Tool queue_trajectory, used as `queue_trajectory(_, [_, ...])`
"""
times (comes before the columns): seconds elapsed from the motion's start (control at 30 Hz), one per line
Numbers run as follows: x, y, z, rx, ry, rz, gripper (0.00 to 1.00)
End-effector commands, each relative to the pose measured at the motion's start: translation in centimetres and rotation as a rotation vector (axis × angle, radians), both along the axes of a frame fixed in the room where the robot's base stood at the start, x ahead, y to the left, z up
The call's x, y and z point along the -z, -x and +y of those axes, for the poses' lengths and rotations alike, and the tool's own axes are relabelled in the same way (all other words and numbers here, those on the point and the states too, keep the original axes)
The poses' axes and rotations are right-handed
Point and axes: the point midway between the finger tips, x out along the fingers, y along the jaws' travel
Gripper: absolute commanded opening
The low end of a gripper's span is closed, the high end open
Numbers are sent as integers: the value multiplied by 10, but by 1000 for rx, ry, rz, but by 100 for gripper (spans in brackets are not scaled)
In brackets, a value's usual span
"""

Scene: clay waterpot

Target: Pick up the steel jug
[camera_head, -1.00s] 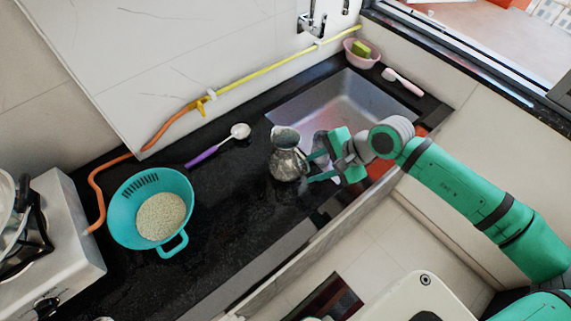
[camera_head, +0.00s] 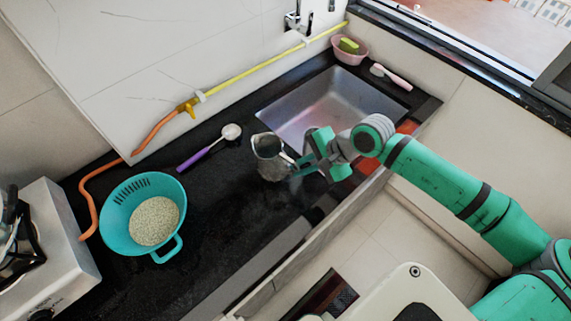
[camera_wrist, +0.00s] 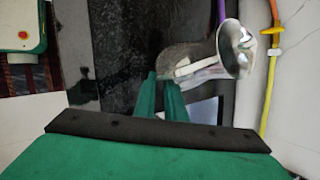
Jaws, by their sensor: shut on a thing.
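The steel jug (camera_head: 268,163) stands on the black counter to the left of the sink, its mouth facing up. I cannot tell whether its base touches the counter. My gripper (camera_head: 300,164) reaches in from the right and is shut on the jug's handle side. In the wrist view the jug (camera_wrist: 197,60) lies across the picture with its shiny wide mouth to the right. The green fingers of my gripper (camera_wrist: 160,82) are close together against it there. The fingers hide part of the handle.
A teal colander (camera_head: 115,215) with pale grains sits to the left. A purple-handled ladle (camera_head: 205,149) lies behind the jug. The empty sink (camera_head: 345,100) is to the right, with a pink bowl (camera_head: 340,55) beyond. A stove (camera_head: 55,255) is at the far left.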

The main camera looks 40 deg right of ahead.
Motion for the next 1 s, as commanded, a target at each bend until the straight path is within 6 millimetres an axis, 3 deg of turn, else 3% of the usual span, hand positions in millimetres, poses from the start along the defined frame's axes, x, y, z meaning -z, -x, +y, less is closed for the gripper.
queue_trajectory(0.23, [-9,0,0,-1,0,0,0])
queue_trajectory(0.43, [-36,3,-2,2,3,0,0])
queue_trajectory(0.73, [-96,53,-21,5,3,-2,0])
queue_trajectory(1.0, [-118,105,-42,4,0,-1,0])
